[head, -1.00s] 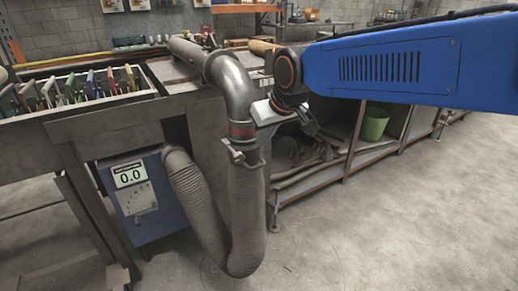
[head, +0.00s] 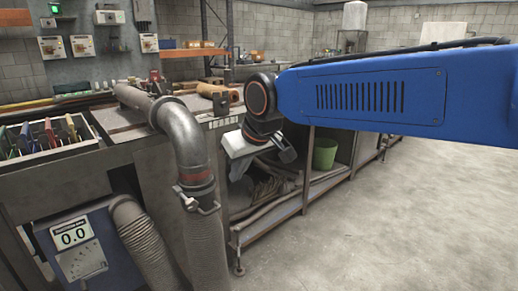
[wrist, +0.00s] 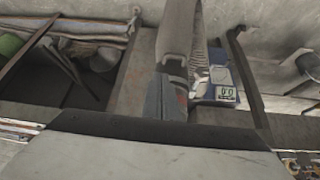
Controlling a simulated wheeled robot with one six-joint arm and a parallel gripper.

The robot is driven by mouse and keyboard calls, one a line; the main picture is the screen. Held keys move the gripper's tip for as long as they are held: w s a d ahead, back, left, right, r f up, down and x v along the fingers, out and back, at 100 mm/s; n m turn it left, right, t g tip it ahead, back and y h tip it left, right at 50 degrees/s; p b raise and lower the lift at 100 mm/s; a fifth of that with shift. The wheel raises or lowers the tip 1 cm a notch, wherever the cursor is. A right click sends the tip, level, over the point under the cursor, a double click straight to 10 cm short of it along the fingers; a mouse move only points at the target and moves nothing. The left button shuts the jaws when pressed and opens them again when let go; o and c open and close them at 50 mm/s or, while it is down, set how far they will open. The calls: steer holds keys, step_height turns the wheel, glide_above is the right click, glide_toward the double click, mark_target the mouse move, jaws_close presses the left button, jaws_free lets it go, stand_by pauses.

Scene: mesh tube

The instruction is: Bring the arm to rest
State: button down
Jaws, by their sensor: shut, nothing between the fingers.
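My gripper (head: 286,155) is at the end of my blue arm, right of the metal pipe and apart from it, with nothing in its fingers. In the wrist view its dark fingers (wrist: 166,97) are together. The grey metal pipe (head: 183,130) bends down from the bench and has a red band. Below it is a clamp (head: 196,202), with the grey mesh tube (head: 207,245) hanging under it. The tube's other length (head: 145,245) meets the blue box (head: 85,250), whose display reads 0.0. The tube's lower loop is out of the head view.
The bench (head: 118,150) runs along the wall with open shelves below. A green bucket (head: 325,153) stands on a shelf beyond my gripper. A tool tray (head: 40,162) is at left. The concrete floor (head: 400,225) at right is clear.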

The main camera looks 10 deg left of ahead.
steer(key=s+d+f+m+h, duration=0.1)
steer(key=s+d+f+m, duration=0.1)
steer(key=d, duration=1.1)
steer(key=s+d+f+m+h, duration=0.1)
steer(key=s+d+f+m, duration=0.15)
steer(key=d, duration=0.95)
steer(key=s+d+f+m+h, duration=0.1)
steer(key=s+d+f+m, duration=0.1)
steer(key=s+d+f, duration=0.3)
steer(key=s+d+f+m+h, duration=0.1)
steer(key=s+d+f+m, duration=0.1)
steer(key=s+d+f, duration=0.4)
steer(key=s+d, duration=0.4)
steer(key=d, duration=0.1)
steer(key=shift+d+f+m+h, duration=0.2)
steer(key=shift+d+m+h, duration=0.1)
steer(key=shift+d+m, duration=0.05)
